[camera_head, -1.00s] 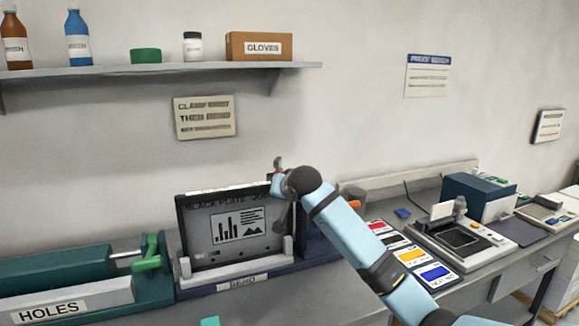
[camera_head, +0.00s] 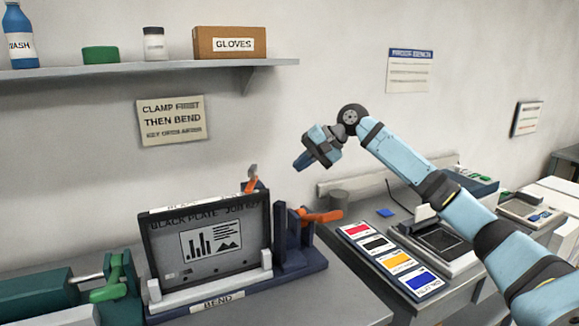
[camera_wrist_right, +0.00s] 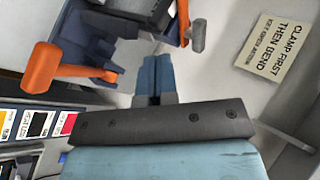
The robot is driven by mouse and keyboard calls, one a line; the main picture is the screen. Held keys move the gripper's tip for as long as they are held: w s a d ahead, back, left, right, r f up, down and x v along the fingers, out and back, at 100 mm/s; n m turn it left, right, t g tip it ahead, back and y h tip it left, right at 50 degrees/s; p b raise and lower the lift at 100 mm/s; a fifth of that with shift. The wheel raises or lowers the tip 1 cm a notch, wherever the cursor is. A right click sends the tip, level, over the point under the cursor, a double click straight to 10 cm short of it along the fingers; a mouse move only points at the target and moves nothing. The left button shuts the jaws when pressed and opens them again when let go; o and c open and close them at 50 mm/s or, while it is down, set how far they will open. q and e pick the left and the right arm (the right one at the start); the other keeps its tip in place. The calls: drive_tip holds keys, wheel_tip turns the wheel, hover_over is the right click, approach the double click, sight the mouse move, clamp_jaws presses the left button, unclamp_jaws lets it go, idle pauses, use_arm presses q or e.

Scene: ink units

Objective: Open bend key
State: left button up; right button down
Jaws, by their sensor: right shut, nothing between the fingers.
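The bend station labelled BEND (camera_head: 218,301) holds a dark upright plate (camera_head: 165,245) with a printed chart. An orange key-like piece with a grey end (camera_head: 251,180) stands at the plate's upper right corner; it also shows in the right wrist view (camera_wrist_right: 190,28). An orange lever (camera_head: 322,216) sticks out from the station's blue right side; it shows large in the wrist view (camera_wrist_right: 60,72). I cannot tell which of them is the bend key. My right gripper (camera_head: 302,162) is shut and empty, above and apart from both. My left gripper is out of view.
A green-handled clamp (camera_head: 112,280) stands left of the station. A colour card rack (camera_head: 392,262) and a grey machine (camera_head: 440,240) stand to the right. A wall sign (camera_head: 171,120) and a shelf (camera_head: 150,69) are behind. The air around my gripper is clear.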

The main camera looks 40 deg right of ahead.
sight(263, 191)
drive_tip(key=x, duration=0.3)
drive_tip(key=r+x, duration=0.1)
drive_tip(key=x, duration=0.3)
drive_tip(key=w+a+p+x, duration=0.1)
drive_tip(key=x, duration=0.2)
drive_tip(key=shift+w+a+r, duration=0.1)
drive_tip(key=shift+r, duration=0.05)
drive_tip(key=shift+w+a, duration=0.3)
drive_tip(key=shift+a, duration=0.05)
drive_tip(key=shift+p, duration=0.3)
